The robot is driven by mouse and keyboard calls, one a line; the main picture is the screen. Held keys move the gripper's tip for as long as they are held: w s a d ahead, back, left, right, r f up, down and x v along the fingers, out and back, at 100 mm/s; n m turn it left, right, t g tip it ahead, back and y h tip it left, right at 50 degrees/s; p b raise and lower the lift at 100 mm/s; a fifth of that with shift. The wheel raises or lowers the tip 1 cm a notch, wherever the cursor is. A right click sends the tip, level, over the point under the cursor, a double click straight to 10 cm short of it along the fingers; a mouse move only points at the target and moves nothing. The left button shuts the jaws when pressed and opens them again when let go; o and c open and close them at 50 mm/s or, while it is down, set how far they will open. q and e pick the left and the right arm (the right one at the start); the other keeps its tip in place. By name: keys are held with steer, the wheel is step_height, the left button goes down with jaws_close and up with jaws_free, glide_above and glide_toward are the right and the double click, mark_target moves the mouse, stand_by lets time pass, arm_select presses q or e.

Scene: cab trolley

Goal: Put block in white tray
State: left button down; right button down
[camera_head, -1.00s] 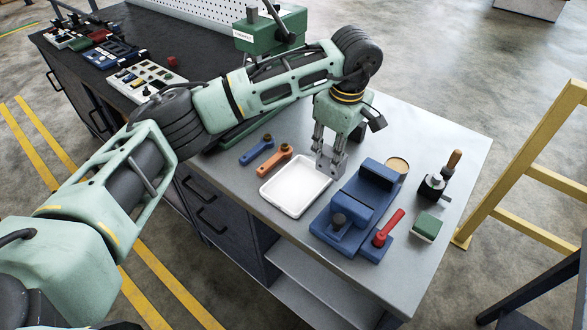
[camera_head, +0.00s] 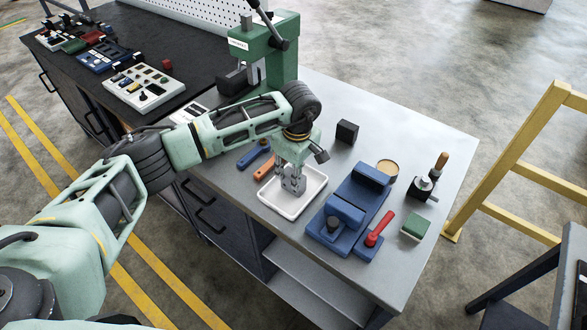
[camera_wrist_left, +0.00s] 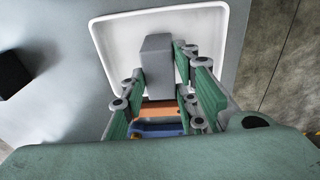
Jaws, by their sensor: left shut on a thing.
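My left gripper (camera_head: 293,185) points down over the white tray (camera_head: 318,180). It is shut on a grey block (camera_wrist_left: 157,60), which shows between the fingers in the left wrist view. The block is over the inside of the white tray, whose rim also shows in the left wrist view (camera_wrist_left: 165,10). I cannot tell whether the block touches the tray floor. In the head view the fingers largely hide the block. My right gripper is not in view.
A blue vise (camera_head: 350,210) with a red-handled tool (camera_head: 378,228) stands right of the tray. A black cube (camera_head: 347,132) is behind it. A green press (camera_head: 270,50) stands at the back.

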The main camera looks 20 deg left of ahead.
arm_select(q)
steer(key=shift+f, duration=0.1)
steer(key=c, duration=1.4)
jaws_free()
steer(key=shift+o, duration=0.2)
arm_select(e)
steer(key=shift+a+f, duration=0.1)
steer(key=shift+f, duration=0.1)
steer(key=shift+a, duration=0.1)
arm_select(q)
steer(key=shift+r, duration=0.25)
step_height(320, 180, up, 12)
steer(key=s+d+b, duration=0.1)
steer(key=b, duration=0.2)
steer(key=shift+f, duration=0.15)
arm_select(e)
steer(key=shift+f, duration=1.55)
